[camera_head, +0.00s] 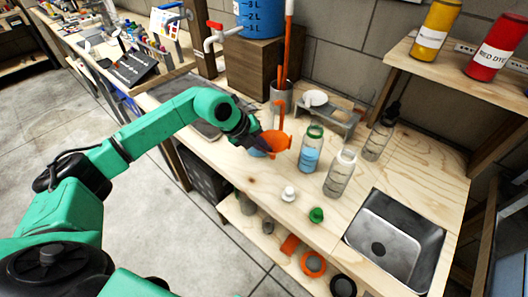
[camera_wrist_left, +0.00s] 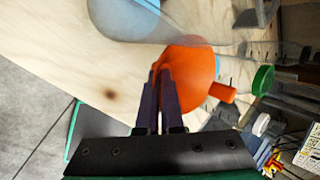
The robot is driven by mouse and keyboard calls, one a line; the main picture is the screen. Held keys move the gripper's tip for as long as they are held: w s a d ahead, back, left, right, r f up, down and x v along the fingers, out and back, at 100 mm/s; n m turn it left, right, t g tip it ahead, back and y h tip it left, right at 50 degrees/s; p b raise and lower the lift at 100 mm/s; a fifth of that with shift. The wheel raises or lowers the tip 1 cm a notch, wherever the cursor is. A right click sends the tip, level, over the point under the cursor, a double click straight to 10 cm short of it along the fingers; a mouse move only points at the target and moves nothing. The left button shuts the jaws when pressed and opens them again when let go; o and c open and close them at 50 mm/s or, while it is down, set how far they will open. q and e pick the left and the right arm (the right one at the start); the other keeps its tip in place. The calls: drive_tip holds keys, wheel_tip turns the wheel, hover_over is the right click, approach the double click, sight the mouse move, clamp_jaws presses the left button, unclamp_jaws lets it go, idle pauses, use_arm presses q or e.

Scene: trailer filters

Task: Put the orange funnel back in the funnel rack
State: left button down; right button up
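Whether the funnel touches the bench is unclear. The grey funnel rack (camera_head: 341,118) stands farther back on the bench, with a white funnel (camera_head: 315,98) at its left end. My right gripper is not in view.
A green-capped bottle with blue liquid (camera_head: 310,150) and a clear bottle (camera_head: 340,173) stand right of the funnel. Another bottle (camera_head: 378,137) is beside the rack. A sink (camera_head: 396,240) is at front right.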

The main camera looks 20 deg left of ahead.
use_arm(q)
wheel_tip(320, 180, down, 4)
drive_tip(key=shift+w+r+p, duration=0.1)
drive_tip(key=shift+r+p, duration=0.1)
drive_tip(key=shift+p, duration=0.55)
drive_tip(key=shift+w+f, duration=0.1)
drive_tip(key=shift+f, duration=0.2)
drive_tip(key=shift+f+b, duration=0.2)
drive_tip(key=shift+b, duration=0.1)
drive_tip(key=c, duration=1.1)
unclamp_jaws()
drive_tip(key=shift+r, duration=0.1)
